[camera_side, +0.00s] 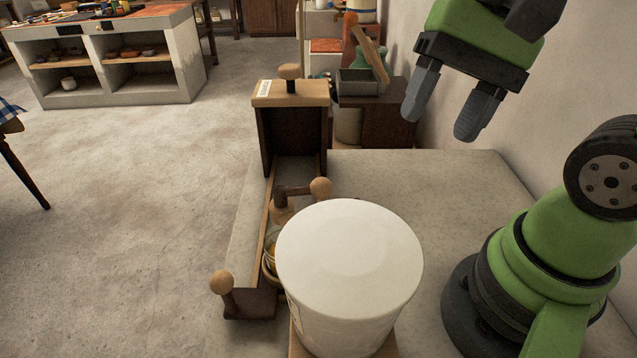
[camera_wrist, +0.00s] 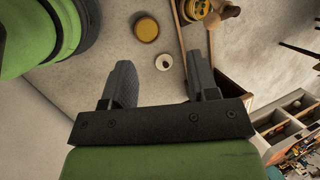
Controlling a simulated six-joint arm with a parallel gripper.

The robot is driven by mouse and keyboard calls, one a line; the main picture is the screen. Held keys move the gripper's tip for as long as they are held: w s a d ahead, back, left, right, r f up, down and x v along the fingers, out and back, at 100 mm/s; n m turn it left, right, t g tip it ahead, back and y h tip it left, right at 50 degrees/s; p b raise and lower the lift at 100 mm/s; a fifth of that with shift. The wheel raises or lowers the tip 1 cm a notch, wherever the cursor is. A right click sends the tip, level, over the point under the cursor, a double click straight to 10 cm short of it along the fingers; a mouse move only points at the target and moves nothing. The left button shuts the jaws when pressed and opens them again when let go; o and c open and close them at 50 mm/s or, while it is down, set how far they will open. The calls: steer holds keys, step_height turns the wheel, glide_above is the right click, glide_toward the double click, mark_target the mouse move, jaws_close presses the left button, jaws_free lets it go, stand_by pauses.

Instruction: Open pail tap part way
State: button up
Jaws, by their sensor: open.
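A large white pail (camera_side: 350,262) stands upright at the front in the side view, on a wooden base. Just behind its rim, a dark bar with a round wooden knob (camera_side: 320,188) looks like the tap handle; the pail hides its lower part. My gripper (camera_side: 438,120) hangs high at the upper right, pointing down, its fingers apart and empty. It is well clear of the pail and knob. In the wrist view, my open fingers (camera_wrist: 162,78) frame a small pale ring (camera_wrist: 163,62). A round tan thing (camera_wrist: 145,28) lies beyond; I cannot tell what either is.
A narrow wooden trough has a tall end board (camera_side: 291,118) and a low end with a knob (camera_side: 222,283). A bowl with yellow contents (camera_wrist: 197,9) is partly hidden by the pail in the side view.

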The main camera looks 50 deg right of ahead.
step_height(320, 180, down, 5)
steer(key=w+m+g+y, duration=0.3)
steer(key=m+y, duration=0.4)
steer(key=m, duration=0.2)
steer(key=m+t+y, duration=0.5)
steer(key=m+y, duration=0.1)
steer(key=m, duration=0.7)
glide_toward(330, 183)
steer(key=f, duration=0.1)
steer(key=w+a, duration=0.1)
steer(key=a, duration=0.6)
steer(key=w+a, duration=0.1)
steer(key=a, duration=0.2)
steer(key=shift+w+a, duration=0.25)
steer(key=shift+w, duration=0.1)
steer(key=shift+c, duration=0.2)
steer(key=c, duration=0.8)
